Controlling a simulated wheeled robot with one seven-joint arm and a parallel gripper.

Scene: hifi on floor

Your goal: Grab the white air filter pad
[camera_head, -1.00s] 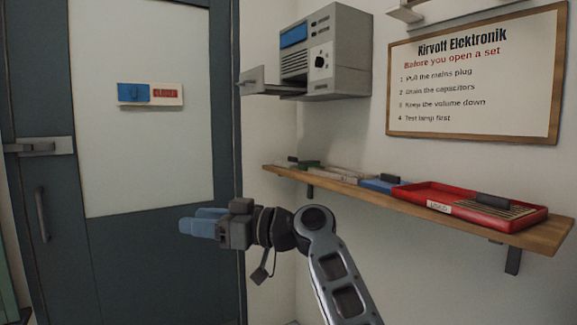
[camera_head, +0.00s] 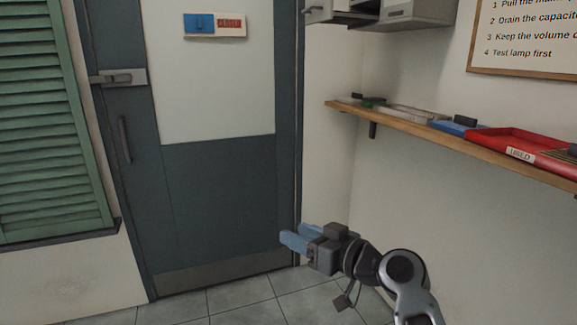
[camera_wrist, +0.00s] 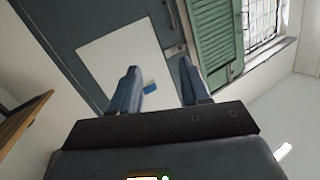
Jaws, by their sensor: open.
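I cannot make out a white air filter pad for certain. A pale flat item (camera_head: 410,114) lies on the wall shelf (camera_head: 470,146) at the right in the head view. It is too small to tell whether it is the pad. My gripper (camera_head: 287,238) is in the lower middle of the head view, in front of the door, below the shelf and to its left. Its blue fingers point left. In the wrist view my gripper (camera_wrist: 158,78) is open and empty, with the door beyond its fingers.
The shelf also holds a blue item (camera_head: 454,126) and a red tray (camera_head: 525,143) labelled USED. A grey door (camera_head: 215,205) and a green shutter (camera_head: 45,130) stand left. A grey wall unit (camera_head: 405,14) hangs above the shelf. Tiled floor (camera_head: 240,298) shows below.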

